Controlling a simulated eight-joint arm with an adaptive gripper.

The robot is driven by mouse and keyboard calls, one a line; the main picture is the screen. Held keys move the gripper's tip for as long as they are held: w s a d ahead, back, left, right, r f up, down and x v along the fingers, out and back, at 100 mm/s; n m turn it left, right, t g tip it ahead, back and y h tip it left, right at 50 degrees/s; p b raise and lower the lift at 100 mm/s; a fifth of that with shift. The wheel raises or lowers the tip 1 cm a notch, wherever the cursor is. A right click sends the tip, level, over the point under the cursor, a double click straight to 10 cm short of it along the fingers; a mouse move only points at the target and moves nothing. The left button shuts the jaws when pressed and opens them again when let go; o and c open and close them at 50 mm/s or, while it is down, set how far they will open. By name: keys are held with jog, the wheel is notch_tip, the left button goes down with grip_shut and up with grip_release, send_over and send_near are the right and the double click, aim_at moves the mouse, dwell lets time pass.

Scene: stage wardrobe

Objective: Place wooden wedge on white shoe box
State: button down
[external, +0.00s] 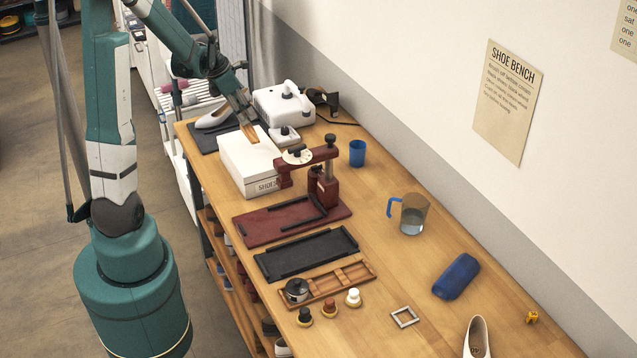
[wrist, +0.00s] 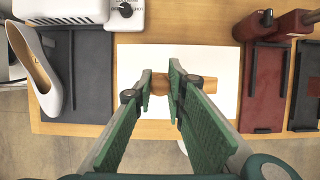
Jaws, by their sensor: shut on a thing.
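The white shoe box (external: 246,166) stands at the far left part of the bench, with lettering on its front side. In the wrist view its white top (wrist: 222,70) lies under my fingers. The wooden wedge (external: 251,134) is a small brown piece between my fingertips, over the box top. In the wrist view the wedge (wrist: 208,87) shows between and beside the green fingers. My gripper (external: 246,117) is shut on it, and it also shows in the wrist view (wrist: 163,84). I cannot tell whether the wedge touches the box.
A dark red press (external: 322,180) stands close to the right of the box. A white machine (external: 284,106) is behind it. A white shoe (wrist: 33,66) lies on a dark mat (wrist: 85,85) to the left. A blue cup (external: 357,153) and a jug (external: 412,214) stand farther right.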

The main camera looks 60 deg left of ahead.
aim_at(246, 126)
jog(key=shift+f, duration=0.65)
jog(key=shift+f, duration=2.1)
jog(key=shift+f, duration=0.15)
jog(key=c, duration=2.3)
grip_release()
jog(key=shift+r, duration=0.2)
jog(key=shift+v, duration=5.95)
